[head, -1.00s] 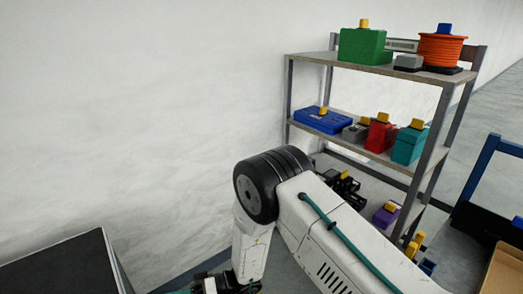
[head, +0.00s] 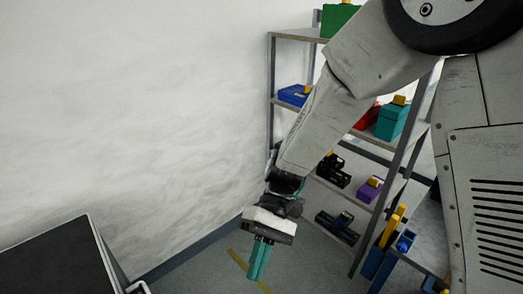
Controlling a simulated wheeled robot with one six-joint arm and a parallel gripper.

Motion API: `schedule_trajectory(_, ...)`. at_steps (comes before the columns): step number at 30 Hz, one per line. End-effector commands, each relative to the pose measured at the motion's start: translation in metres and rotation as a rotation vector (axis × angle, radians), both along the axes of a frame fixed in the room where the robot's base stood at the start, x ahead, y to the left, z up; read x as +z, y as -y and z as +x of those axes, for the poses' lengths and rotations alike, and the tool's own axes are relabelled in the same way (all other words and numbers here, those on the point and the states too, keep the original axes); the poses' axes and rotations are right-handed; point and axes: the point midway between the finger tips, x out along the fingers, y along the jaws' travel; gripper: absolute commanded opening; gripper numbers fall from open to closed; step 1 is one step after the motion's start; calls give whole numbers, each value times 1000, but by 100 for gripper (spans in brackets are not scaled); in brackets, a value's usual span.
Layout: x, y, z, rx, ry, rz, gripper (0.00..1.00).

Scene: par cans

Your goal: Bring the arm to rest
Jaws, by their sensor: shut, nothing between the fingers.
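My gripper (head: 258,262) hangs at the end of my raised, bent arm in the lower middle of the head view. Its teal fingers point down and lie together, shut with nothing between them. It is over the floor, in front of and left of the shelf's lower part, and touches nothing that I can see. My white arm crosses the right half of the view and hides much of the shelf.
A metal shelf (head: 271,75) holds a green box (head: 338,20), a blue case (head: 294,95), a teal box (head: 391,122), a red box (head: 367,117) and a purple item (head: 368,191). A black-topped surface (head: 50,262) stands at lower left. Bare wall is at left.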

Motion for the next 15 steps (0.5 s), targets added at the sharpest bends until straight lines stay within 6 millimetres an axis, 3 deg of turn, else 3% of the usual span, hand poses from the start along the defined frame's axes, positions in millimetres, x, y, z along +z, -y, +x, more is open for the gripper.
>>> schedule_trajectory(3, 30, 45, 1, -31, 115, -118, 0)
schedule_trajectory(15, 97, 179, -15, -222, 518, -442, 0)
